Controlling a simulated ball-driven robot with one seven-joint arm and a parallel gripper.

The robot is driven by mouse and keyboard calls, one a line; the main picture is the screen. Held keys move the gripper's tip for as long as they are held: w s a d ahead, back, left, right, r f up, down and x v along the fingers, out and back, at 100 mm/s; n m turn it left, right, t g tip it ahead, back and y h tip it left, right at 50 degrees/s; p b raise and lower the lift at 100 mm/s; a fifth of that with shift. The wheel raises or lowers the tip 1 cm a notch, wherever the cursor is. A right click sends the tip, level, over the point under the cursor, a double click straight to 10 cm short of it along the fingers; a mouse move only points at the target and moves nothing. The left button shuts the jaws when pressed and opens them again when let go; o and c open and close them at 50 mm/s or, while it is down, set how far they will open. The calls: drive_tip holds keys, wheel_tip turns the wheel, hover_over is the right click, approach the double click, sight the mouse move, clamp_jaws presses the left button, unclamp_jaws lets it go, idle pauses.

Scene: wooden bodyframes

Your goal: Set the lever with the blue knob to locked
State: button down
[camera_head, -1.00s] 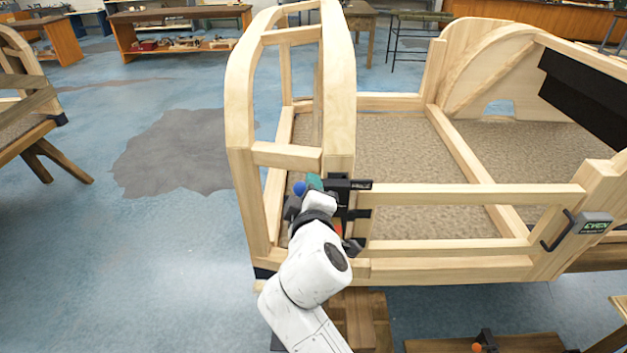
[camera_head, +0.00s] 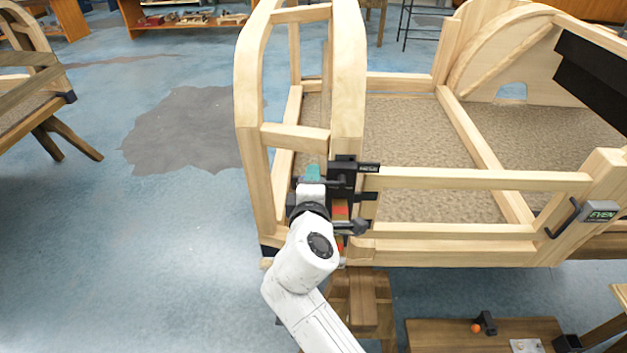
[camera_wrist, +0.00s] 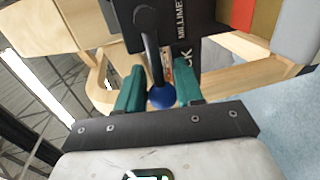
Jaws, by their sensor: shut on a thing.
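The blue knob (camera_wrist: 161,97) sits between the teal fingers of my gripper (camera_wrist: 160,92) in the wrist view, and the fingers are shut on it. Its black lever (camera_wrist: 151,40) runs from the knob up to a black lock body (camera_wrist: 185,22) with partly hidden white lettering. In the head view my gripper (camera_head: 313,172) is at the black lock body (camera_head: 343,178) on the front post of the wooden bodyframe (camera_head: 346,85). The knob is hidden there. Red patches (camera_head: 341,212) show below the lock body. The lever's set position cannot be read.
A low wooden bench (camera_head: 450,335) stands in front. Blue floor (camera_head: 150,240) is clear at left.

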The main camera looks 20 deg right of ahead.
drive_tip(key=shift+a+f, duration=0.15)
drive_tip(key=c, duration=0.8)
unclamp_jaws()
drive_tip(key=shift+c, duration=0.2)
drive_tip(key=shift+s, duration=0.1)
drive_tip(key=b+v, duration=0.1)
drive_tip(key=v, duration=0.9)
drive_tip(key=shift+s+a, duration=0.15)
drive_tip(key=shift+s, duration=0.15)
drive_tip(key=s+d+f+m+g, duration=0.9)
drive_tip(key=s+d+f, duration=0.45)
drive_tip(key=f, duration=0.35)
drive_tip(key=s+d+f+m+g+y, duration=0.1)
drive_tip(key=s+f+m+g+y, duration=0.1)
drive_tip(key=s, duration=0.6)
drive_tip(key=s+d+f+m+g+y, duration=0.2)
drive_tip(key=s+f+m+g, duration=0.1)
drive_tip(key=s, duration=0.5)
drive_tip(key=shift+s+d+f+m+y, duration=0.35)
drive_tip(key=shift+f+m, duration=0.25)
drive_tip(key=shift+f, duration=0.3)
